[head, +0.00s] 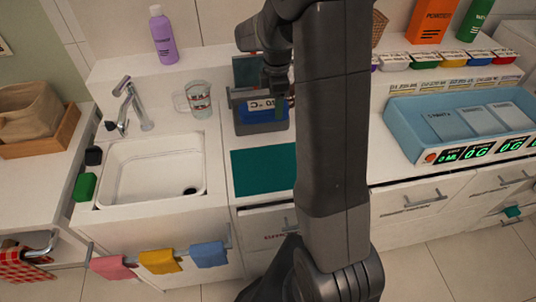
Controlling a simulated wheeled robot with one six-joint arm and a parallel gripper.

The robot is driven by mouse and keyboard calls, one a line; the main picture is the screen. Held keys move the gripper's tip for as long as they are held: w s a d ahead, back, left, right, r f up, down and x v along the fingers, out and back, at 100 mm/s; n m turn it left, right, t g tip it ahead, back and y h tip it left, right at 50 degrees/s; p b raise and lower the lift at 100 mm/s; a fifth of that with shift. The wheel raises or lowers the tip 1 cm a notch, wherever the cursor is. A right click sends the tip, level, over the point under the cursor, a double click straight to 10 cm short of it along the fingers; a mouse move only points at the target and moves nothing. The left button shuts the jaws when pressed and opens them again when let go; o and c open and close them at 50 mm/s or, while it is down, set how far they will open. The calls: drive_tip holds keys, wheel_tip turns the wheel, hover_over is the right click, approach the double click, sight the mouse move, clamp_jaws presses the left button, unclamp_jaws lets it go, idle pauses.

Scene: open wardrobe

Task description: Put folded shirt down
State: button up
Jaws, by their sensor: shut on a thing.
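I see no thing that is clearly a folded shirt. My gripper (264,105) points down over the white counter, left of my dark arm column. It is shut on a blue item with a white label (262,106), only partly visible between grey parts. A grey holder or base (262,127) shows directly under it. I cannot tell whether the item touches this base. A flat teal mat (263,174) lies on the counter just in front, apart from my gripper.
Left are a white sink (150,170), a tap (130,105), a glass measuring jug (197,100) and a purple bottle (163,35). Right is a blue tray (400,112) with grey packets and green displays. Colored cloths (160,261) hang in front. My arm hides the counter's middle.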

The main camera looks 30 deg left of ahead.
drive_tip(key=s+d+f+n+b, duration=0.2)
drive_tip(key=s+d+n+b, duration=0.2)
drive_tip(key=s+d+b, duration=0.25)
drive_tip(key=shift+n, duration=0.3)
drive_tip(key=f, duration=0.9)
drive_tip(key=shift+s+a+f+b, duration=0.2)
drive_tip(key=shift+a+f+b, duration=0.15)
drive_tip(key=shift+a+f, duration=0.05)
drive_tip(key=shift+f, duration=0.2)
drive_tip(key=o, duration=0.9)
drive_tip(key=shift+c, duration=0.2)
drive_tip(key=shift+r, duration=0.1)
wheel_tip(320, 180, up, 12)
drive_tip(key=shift+r+p, duration=0.15)
drive_tip(key=shift+p, duration=0.15)
